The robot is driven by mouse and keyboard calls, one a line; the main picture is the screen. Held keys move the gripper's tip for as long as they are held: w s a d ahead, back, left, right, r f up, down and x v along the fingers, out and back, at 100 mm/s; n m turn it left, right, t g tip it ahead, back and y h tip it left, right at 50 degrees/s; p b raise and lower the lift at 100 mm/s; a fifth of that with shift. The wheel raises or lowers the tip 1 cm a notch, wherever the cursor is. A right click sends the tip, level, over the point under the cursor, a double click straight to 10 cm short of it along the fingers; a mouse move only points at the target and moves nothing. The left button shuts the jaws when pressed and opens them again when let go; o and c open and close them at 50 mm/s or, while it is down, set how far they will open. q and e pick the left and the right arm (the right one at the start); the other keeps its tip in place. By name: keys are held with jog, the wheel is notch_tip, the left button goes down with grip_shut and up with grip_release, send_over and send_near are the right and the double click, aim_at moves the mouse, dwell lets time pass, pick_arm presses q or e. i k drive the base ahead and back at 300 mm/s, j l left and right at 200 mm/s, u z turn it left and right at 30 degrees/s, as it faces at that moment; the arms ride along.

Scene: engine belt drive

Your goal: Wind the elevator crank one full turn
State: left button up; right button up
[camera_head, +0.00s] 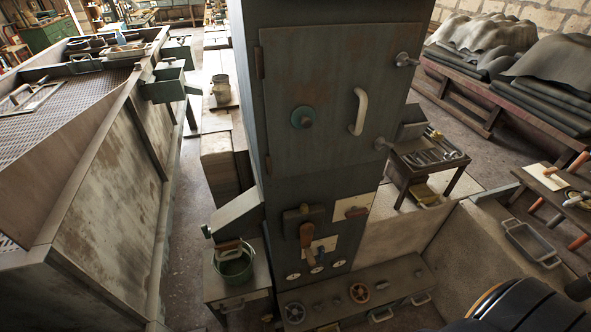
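The tall dark green elevator casing (330,90) stands in the middle of the head view. On its lower front panel is a dark metal arm with a brown hanging grip (306,236), which looks like the crank. The grip points downward in front of a pale plate. A second pale plate with a brown part (351,208) sits to its right. Neither gripper shows in the view. A rounded black part at the bottom right corner looks like a link of my arm; nothing touches the crank.
Above the crank is a closed door (335,120) with a white handle (359,111). Below it, a low bench (330,290) carries small handwheels. A side table (428,160) with tools stands at right.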

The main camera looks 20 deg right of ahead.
aim_at(305, 231)
jog(key=i+l+z, duration=0.1)
jog(key=z, duration=0.25)
jog(key=l+z, duration=0.1)
jog(key=z, duration=0.3)
jog(key=i, duration=0.05)
